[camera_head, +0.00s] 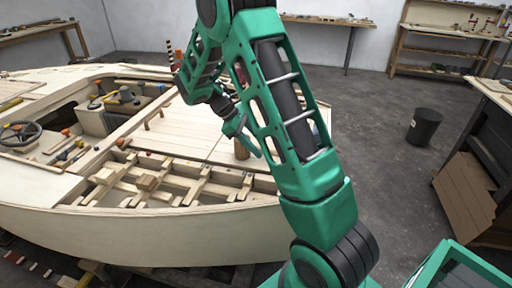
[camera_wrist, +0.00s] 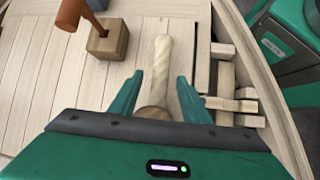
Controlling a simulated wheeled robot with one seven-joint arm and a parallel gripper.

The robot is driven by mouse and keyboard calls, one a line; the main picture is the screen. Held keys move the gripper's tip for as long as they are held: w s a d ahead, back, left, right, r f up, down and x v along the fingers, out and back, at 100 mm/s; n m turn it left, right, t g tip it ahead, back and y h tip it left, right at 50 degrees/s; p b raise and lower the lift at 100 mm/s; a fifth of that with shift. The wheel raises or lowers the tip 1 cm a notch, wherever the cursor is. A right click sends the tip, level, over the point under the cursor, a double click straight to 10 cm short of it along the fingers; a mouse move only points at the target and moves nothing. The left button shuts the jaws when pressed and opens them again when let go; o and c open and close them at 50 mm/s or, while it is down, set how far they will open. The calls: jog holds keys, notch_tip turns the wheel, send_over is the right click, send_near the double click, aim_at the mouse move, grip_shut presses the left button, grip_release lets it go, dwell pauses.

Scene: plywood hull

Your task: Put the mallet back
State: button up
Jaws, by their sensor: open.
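In the wrist view my gripper (camera_wrist: 160,76) is open, with its two green fingers apart. A pale, turned wooden piece (camera_wrist: 162,60) like a handle runs between and beyond the fingers. A brown round end shows at its near side, partly hidden by the gripper body. A brown wooden block (camera_wrist: 108,40) sits to the left on the planked deck. I cannot tell for certain which is the mallet. In the head view my gripper (camera_head: 238,132) is low over the deck, near a brown upright cylinder (camera_head: 242,149).
The plywood hull (camera_head: 150,232) has open framing (camera_head: 150,182) in front of the deck (camera_head: 185,130). Wooden frame pieces (camera_wrist: 232,95) lie right of the gripper in the wrist view. A black bin (camera_head: 424,127) stands on open floor at right. Workbenches line the walls.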

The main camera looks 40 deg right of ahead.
jog(key=v, duration=1)
jog(key=s+d+r+m+t+y, duration=0.1)
jog(key=s+d+r+m+y, duration=0.15)
jog(key=s, duration=0.55)
jog(key=s+d+r+m+t+y, duration=0.1)
jog(key=s+d+r+m, duration=0.25)
jog(key=s, duration=0.45)
jog(key=s+a+f+m+t+y, duration=0.1)
jog(key=s+a+m, duration=0.2)
jog(key=s, duration=0.5)
jog(key=s+a+f+m+t+y, duration=0.1)
jog(key=s+a+m, duration=0.3)
jog(key=s, duration=0.4)
jog(key=shift+s+a+f+t, duration=0.3)
jog(key=shift+a+f+t, duration=0.15)
jog(key=shift+f, duration=0.3)
